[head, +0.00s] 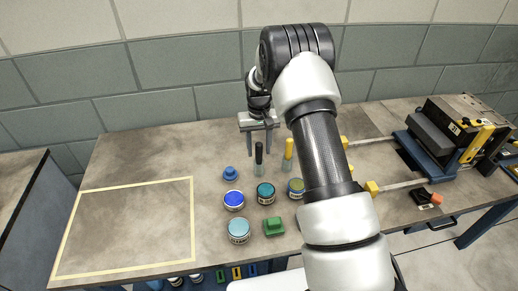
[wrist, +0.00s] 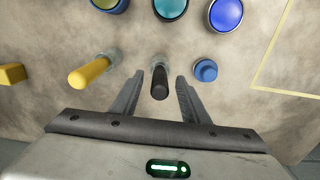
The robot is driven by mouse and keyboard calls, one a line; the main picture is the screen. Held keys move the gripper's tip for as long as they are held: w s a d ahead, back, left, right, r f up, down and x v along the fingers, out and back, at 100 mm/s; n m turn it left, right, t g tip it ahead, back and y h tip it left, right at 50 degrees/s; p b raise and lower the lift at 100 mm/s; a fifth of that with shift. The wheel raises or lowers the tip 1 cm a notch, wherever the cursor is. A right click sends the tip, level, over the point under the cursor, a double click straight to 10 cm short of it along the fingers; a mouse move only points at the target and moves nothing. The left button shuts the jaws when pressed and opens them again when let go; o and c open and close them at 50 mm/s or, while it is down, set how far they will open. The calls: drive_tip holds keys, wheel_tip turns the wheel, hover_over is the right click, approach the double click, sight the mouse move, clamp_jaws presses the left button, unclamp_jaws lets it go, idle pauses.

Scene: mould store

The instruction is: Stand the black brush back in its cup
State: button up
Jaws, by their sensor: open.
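The black brush (head: 259,153) stands upright, its dark handle up, with its lower end in a small grey, see-through cup (head: 259,169) on the bench. In the wrist view the black handle (wrist: 159,84) points up toward the camera, and the cup's rim (wrist: 160,63) shows just beyond it. My gripper (head: 259,155) is open above and around the handle. In the wrist view its two fingers (wrist: 160,78) are on either side of the handle, with a gap visible on both sides. The brush's lower end is hidden in the cup.
A yellow brush (head: 288,149) stands close at the right in a similar cup. A blue knob-like piece (head: 230,174) is at the left. Several paint jars (head: 234,200) and a green block (head: 273,226) lie in front. A taped area (head: 135,225) at left is empty.

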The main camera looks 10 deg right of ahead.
wheel_tip(320, 180, up, 17)
drive_tip(key=shift+p, duration=0.45)
idle(0.5)
drive_tip(key=s+r+t+p, duration=0.4)
drive_tip(key=s+r+p, duration=0.2)
drive_tip(key=s+r, duration=1.7)
drive_tip(key=shift+s+r, duration=0.4)
drive_tip(key=shift+s, duration=0.7)
drive_tip(key=shift+t, duration=0.8)
drive_tip(key=s, duration=0.3)
drive_tip(key=s+p, duration=0.1)
drive_tip(key=s, duration=0.2)
drive_tip(key=s+p, duration=0.1)
drive_tip(key=s, duration=0.2)
drive_tip(key=shift+s+f, duration=0.2)
drive_tip(key=shift+f, duration=0.15)
drive_tip(key=shift+c, duration=0.3)
drive_tip(key=shift+s+f, duration=0.1)
drive_tip(key=shift+s, duration=0.05)
drive_tip(key=shift+c, duration=0.9)
drive_tip(key=shift+s+f, duration=0.1)
drive_tip(key=shift+s, duration=0.05)
